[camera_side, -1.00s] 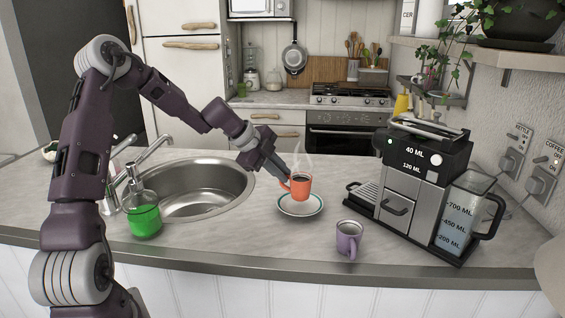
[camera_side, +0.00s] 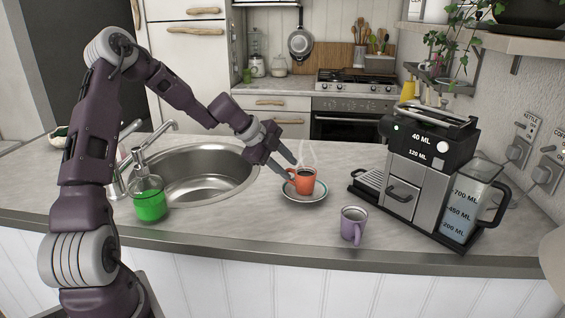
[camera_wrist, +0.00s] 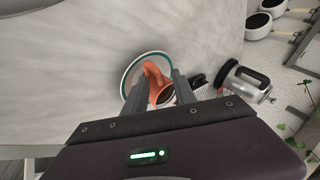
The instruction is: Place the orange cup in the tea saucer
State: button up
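The orange cup (camera_side: 307,184), with dark steaming liquid in it, stands upright on the tea saucer (camera_side: 290,194), which is pale with a dark green rim. My gripper (camera_side: 293,170) is at the cup's left, handle side. Its two fingers are spread apart, close to the cup. In the wrist view the orange cup (camera_wrist: 153,76) shows between the separated fingers (camera_wrist: 157,90), over the saucer (camera_wrist: 127,78). The fingers hide part of the cup and saucer there. I cannot tell whether a finger still touches the handle.
A purple mug (camera_side: 353,226) stands in front and right of the saucer. A coffee machine (camera_side: 420,170) with a jug stands at the right. A sink (camera_side: 200,172) and a green soap bottle (camera_side: 149,202) are at the left. Counter between saucer and sink is clear.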

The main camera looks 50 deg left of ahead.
jog(key=v, duration=1.1)
jog(key=s+d+r+n+g, duration=0.1)
jog(key=s+d+r+n, duration=0.15)
jog(key=s+d, duration=0.55)
jog(key=s+d+r+n+g, duration=0.2)
jog(key=s+d+n, duration=0.25)
jog(key=d, duration=0.65)
jog(key=s+d+n+y, duration=0.2)
jog(key=s+n, duration=0.6)
jog(key=s, duration=0.6)
jog(key=shift+s+d+f+t, duration=0.2)
jog(key=shift+s+f+t, duration=0.15)
jog(key=shift+f+t, duration=0.1)
